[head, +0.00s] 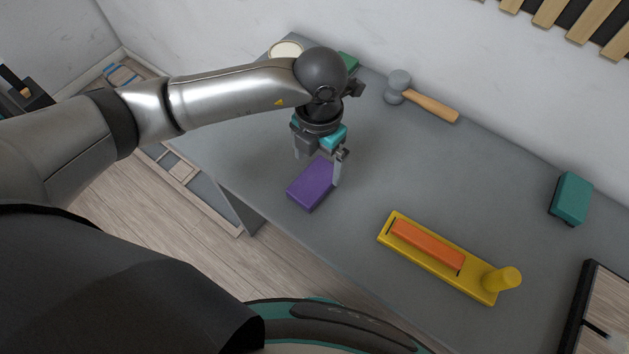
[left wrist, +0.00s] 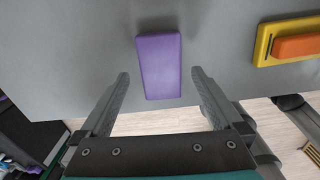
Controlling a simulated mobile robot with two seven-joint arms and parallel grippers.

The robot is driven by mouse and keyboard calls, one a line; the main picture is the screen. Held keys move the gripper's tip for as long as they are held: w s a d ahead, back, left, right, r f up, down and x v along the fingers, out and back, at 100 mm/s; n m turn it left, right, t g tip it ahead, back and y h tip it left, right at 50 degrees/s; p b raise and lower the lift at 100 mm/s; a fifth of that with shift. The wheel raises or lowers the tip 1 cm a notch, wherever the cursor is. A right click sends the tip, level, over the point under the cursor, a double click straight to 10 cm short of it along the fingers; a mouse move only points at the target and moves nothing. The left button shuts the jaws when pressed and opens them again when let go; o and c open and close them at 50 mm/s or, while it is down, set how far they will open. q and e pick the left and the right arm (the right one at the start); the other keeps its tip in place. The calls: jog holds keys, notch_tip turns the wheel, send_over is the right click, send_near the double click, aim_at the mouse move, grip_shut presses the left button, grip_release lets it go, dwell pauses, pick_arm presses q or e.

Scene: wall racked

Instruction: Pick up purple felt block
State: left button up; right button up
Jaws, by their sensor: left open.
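The purple felt block (head: 312,185) lies flat on the grey table near its front left edge. My left gripper (head: 318,172) hangs above the block, fingers pointing down, and is open. In the left wrist view the purple felt block (left wrist: 160,66) lies ahead of and between the two spread fingers of my left gripper (left wrist: 160,82), with nothing between them held. One finger covers a little of the block's right side in the head view. My right gripper is in neither view.
A yellow tool with an orange insert (head: 428,246) lies to the block's right. A hammer (head: 420,97) and a teal block (head: 571,197) lie towards the wall. A black-framed tray (head: 588,285) is at the far right. The grey table (head: 420,165) is clear in the middle.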

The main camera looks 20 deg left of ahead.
aim_at(317, 177)
pick_arm(q)
jog(key=shift+s+f, duration=0.1)
jog(key=shift+f, duration=2.8)
jog(key=c, duration=1.3)
